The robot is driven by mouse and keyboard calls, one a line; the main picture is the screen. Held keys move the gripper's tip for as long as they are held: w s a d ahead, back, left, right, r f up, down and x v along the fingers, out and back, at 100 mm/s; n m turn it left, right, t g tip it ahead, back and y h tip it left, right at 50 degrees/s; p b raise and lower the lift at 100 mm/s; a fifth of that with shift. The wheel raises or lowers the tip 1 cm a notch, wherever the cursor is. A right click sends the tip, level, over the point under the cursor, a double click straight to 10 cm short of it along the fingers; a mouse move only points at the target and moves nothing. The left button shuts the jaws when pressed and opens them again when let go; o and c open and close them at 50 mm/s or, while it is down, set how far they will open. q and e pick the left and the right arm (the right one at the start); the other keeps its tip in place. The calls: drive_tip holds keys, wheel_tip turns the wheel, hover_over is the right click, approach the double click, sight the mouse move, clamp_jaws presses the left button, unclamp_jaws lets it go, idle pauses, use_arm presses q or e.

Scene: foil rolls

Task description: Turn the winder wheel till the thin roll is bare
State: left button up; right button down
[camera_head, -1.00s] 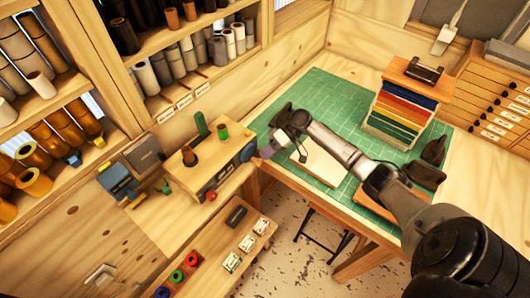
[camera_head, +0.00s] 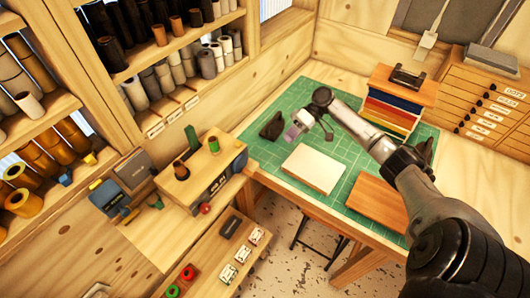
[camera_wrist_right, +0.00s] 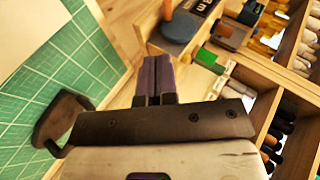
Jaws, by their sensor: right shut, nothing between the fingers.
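The winder (camera_head: 178,190) is a wooden box on the left bench with a dark front panel and a red knob (camera_head: 206,208). A brown roll (camera_head: 181,171) and a short green roll (camera_head: 214,146) stand on it, with a taller green piece behind. I cannot tell how much is left on either roll. A blue-grey round part, apparently the wheel (camera_head: 240,162), is at its right end. It also seems to show at the top of the right wrist view (camera_wrist_right: 180,27). My right gripper (camera_head: 290,134) is shut and empty, right of the winder and apart from it. My left gripper is out of view.
A green cutting mat (camera_head: 262,160) covers the right table, with a pale block (camera_head: 314,169), a brown board (camera_head: 377,203) and a dark weight (camera_head: 272,126). A stack of coloured sheets (camera_head: 392,108) stands behind. Shelves of rolls (camera_head: 150,62) line the left.

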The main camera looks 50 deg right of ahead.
sight(240, 164)
wheel_tip(240, 164, up, 3)
drive_tip(key=s+a+n+g+h+p, duration=0.2)
drive_tip(key=p, duration=0.2)
drive_tip(key=w+a+f+h, duration=0.1)
drive_tip(key=w+a+f, duration=0.1)
drive_tip(key=a+f, duration=0.1)
drive_tip(key=w+a+f+t+h+p, duration=0.1)
drive_tip(key=w+a+f, duration=0.1)
drive_tip(key=a+f, duration=0.1)
drive_tip(key=w+a+f+t+h, duration=0.1)
drive_tip(key=w+a+f, duration=0.2)
drive_tip(key=a+f, duration=0.1)
drive_tip(key=shift+w+f+p, duration=0.1)
drive_tip(key=shift+p, duration=0.25)
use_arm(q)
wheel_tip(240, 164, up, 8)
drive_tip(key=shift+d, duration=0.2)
use_arm(e)
drive_tip(key=shift+a+f, duration=0.1)
